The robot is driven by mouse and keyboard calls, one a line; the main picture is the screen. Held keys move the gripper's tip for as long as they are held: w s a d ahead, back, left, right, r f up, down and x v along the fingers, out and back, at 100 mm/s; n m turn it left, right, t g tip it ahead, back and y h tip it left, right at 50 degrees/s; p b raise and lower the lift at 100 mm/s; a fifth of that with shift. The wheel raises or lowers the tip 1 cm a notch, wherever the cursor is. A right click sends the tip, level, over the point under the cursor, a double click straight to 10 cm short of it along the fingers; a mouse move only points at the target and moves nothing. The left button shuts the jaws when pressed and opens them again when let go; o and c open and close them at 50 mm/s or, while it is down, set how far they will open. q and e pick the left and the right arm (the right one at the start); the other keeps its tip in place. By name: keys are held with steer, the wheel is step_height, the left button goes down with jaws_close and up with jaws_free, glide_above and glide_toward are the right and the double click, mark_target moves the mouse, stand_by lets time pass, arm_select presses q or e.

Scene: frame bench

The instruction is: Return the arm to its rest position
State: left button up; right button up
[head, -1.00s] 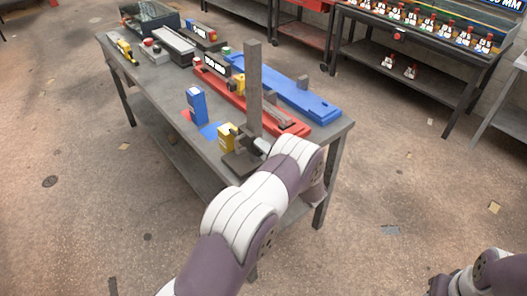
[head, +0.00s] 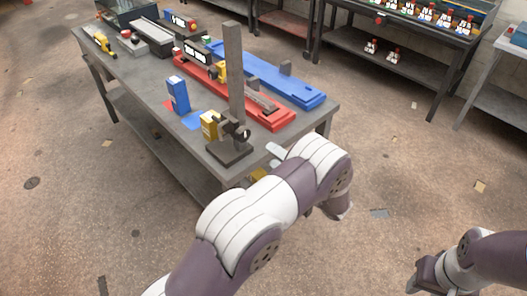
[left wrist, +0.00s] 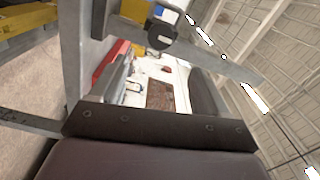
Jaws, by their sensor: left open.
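My left arm comes in from the bottom of the head view. Its gripper (head: 273,151) is mostly hidden behind the forearm, at the table's near corner, to the right of a grey upright post on a dark base (head: 230,150). It looks apart from the post and holds nothing that I can see. In the left wrist view the dark palm edge (left wrist: 150,127) lies across the bottom, with a round dark knob (left wrist: 162,34) beyond it. My right arm (head: 485,262) shows at the bottom right; its jaw state cannot be made out.
The grey table (head: 140,80) carries a yellow box (head: 209,125), a blue box (head: 178,95), a red fixture (head: 262,112) and a blue fixture (head: 285,82). A shelved bench (head: 395,55) stands behind. The floor to the right of the table is mostly clear.

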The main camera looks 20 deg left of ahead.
arm_select(q)
steer(key=shift+s+d, duration=0.15)
steer(key=shift+d, duration=0.1)
stand_by(0.3)
